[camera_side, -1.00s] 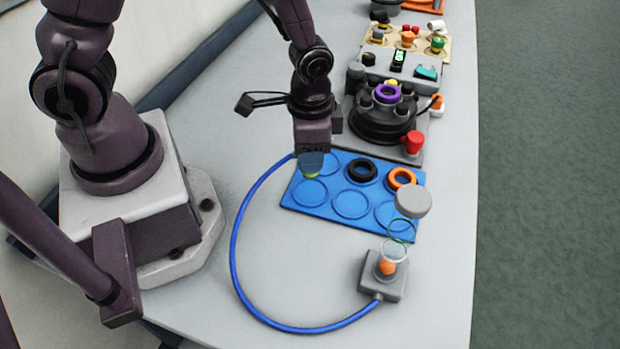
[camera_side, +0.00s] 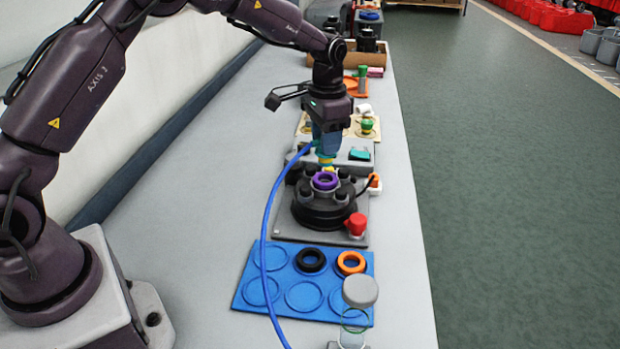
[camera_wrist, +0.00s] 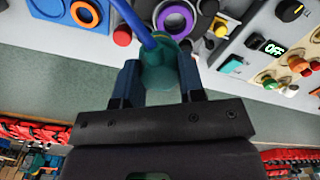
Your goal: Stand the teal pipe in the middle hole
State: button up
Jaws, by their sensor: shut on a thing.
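My gripper (camera_side: 328,138) is shut on the teal pipe, a short teal cylinder with a yellow lower end (camera_side: 327,159). The teal body shows between the fingers in the wrist view (camera_wrist: 160,72). A blue hose (camera_side: 266,230) runs up to it. The pipe looks about upright, above the back part of a round black base (camera_side: 322,212). A purple ring (camera_side: 325,181) at the middle of that base marks the middle hole and lies just in front of and below the yellow end. I cannot tell the exact gap between them.
Black knobs surround the purple ring, and a red knob (camera_side: 356,224) stands at front right. A blue tray (camera_side: 240,300) holds a black ring (camera_side: 310,260) and an orange ring (camera_side: 351,262). A grey-capped clear tube (camera_side: 360,291) stands in front. Panels with knobs stand behind.

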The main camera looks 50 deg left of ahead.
aim_at(326, 162)
jog(key=shift+w+a+f, duration=0.25)
jog(key=shift+a+f, duration=0.05)
jog(key=shift+f, duration=0.4)
jog(key=shift+w+a+f, duration=0.25)
jog(key=shift+w+f, duration=0.05)
jog(key=shift+f, duration=0.45)
jog(key=shift+w+a+f, duration=0.25)
jog(key=shift+a+f, duration=0.05)
jog(key=shift+f, duration=0.4)
jog(key=shift+f, duration=0.4)
jog(key=shift+f, duration=0.3)
jog(key=shift+f, duration=0.75)
dwell(1.1)
jog(key=o, duration=1.7)
